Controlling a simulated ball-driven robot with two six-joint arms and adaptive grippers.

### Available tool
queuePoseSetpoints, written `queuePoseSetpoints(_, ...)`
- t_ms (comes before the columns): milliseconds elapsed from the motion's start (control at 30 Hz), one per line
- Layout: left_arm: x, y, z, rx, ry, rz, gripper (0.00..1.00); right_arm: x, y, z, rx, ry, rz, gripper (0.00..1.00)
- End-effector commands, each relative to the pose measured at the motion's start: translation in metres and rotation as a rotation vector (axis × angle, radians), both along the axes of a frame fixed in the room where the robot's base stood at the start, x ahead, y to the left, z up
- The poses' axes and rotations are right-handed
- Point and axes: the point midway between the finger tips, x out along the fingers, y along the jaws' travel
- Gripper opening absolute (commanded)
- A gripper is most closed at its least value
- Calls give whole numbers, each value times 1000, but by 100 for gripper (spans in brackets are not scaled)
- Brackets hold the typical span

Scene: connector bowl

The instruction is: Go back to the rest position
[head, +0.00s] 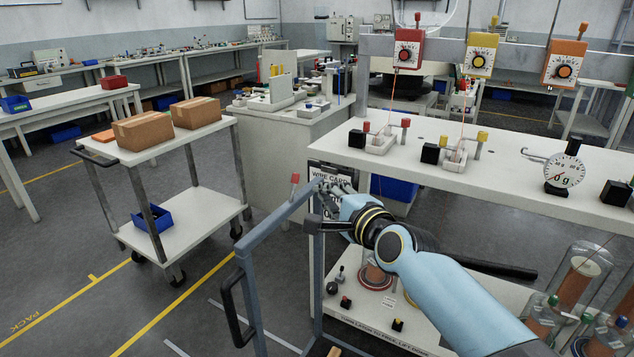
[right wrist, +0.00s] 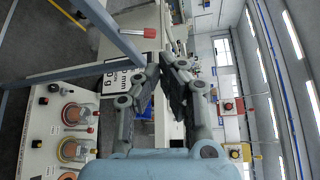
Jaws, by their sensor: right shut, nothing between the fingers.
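My right gripper (head: 336,190) is shut and empty. Its blue arm reaches in from the lower right, and the fingers are beside the top of a blue-grey frame (head: 243,240); I cannot tell if they touch it. In the right wrist view the fingers of the right gripper (right wrist: 166,62) come together at the tips with nothing held. A printed card (head: 330,176) is behind the fingers on the bench's end. My left gripper is out of view.
A white bench (head: 480,182) on the right carries a round dial gauge (head: 564,171). Red (head: 407,49), yellow (head: 480,54) and orange (head: 563,63) dial boxes hang above. Glass jars (head: 580,285) stand lower right. A trolley (head: 190,215) with cardboard boxes (head: 143,131) stands left; floor between is open.

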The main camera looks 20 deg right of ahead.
Motion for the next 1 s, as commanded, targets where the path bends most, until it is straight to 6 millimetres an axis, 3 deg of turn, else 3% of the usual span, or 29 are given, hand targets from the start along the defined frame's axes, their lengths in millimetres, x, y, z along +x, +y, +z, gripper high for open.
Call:
queuePoseSetpoints(200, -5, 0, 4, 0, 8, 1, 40, -15, -2, 4, 2, 0, 0, 0)
queuePoseSetpoints(733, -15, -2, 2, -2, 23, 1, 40, -17, -2, 0, 1, 4, 1, 0)
queuePoseSetpoints(867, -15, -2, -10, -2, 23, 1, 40, -33, -3, -38, -2, 53, 0, 0)
queuePoseSetpoints(967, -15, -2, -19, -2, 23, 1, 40, -55, -7, -99, -27, 151, -1, 0)
queuePoseSetpoints(1000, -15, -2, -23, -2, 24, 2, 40, -68, -9, -129, -49, 201, 1, 0)
